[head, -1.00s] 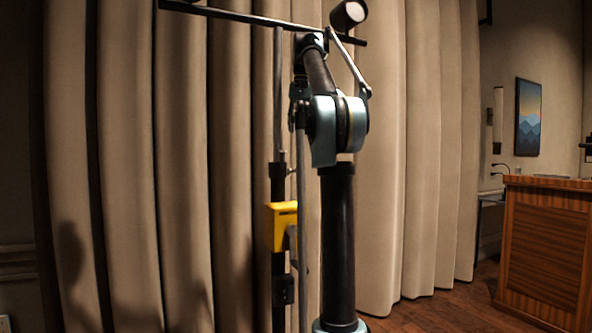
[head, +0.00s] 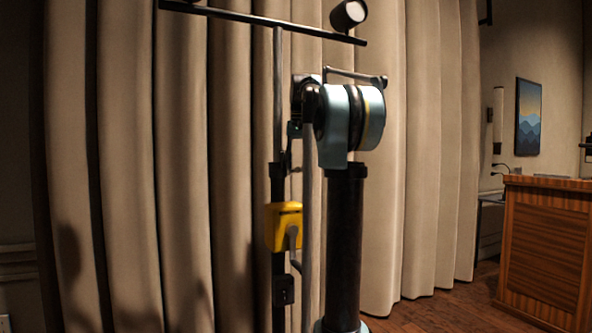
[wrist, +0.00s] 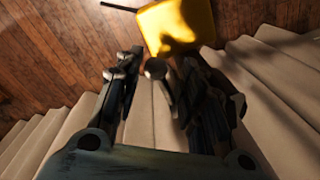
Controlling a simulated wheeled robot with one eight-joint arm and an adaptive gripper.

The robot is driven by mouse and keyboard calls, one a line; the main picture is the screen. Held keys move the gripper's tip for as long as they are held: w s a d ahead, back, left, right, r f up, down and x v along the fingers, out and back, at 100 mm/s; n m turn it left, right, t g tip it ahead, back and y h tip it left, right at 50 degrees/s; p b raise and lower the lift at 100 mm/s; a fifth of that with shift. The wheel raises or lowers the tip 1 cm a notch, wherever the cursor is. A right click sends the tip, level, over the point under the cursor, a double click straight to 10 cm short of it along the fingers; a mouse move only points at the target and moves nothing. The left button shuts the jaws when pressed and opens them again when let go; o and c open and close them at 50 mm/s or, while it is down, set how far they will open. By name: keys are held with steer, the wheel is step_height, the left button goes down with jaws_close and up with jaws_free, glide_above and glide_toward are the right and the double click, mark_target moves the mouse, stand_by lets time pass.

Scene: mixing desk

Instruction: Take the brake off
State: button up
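A yellow box (head: 284,222) is fixed on the upright of a lighting stand (head: 278,90). A grey lever (head: 293,236) shows on its front and hangs downward. In the wrist view the yellow box (wrist: 178,24) is at the top. A round grey knob (wrist: 155,68), which looks like the lever's end, appears between my fingers. My gripper (wrist: 162,62) is open, with a finger on each side of the knob in the picture; I cannot tell the depth or any contact. In the head view my gripper (head: 292,150) is small and dark, above the box, partly hidden.
A crossbar (head: 262,22) with a lamp (head: 348,14) tops the stand. Beige curtains (head: 180,170) hang close behind it. A wooden desk (head: 545,245) stands at the right. The wooden floor (head: 430,312) is clear between curtain and desk.

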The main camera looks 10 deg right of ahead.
steer(key=shift+f, duration=0.65)
steer(key=shift+c, duration=0.6)
jaws_close()
steer(key=shift+w+r+g, duration=0.25)
steer(key=shift+r+g, duration=0.25)
steer(key=shift+g, duration=0.2)
steer(key=shift+o, duration=0.6)
jaws_free()
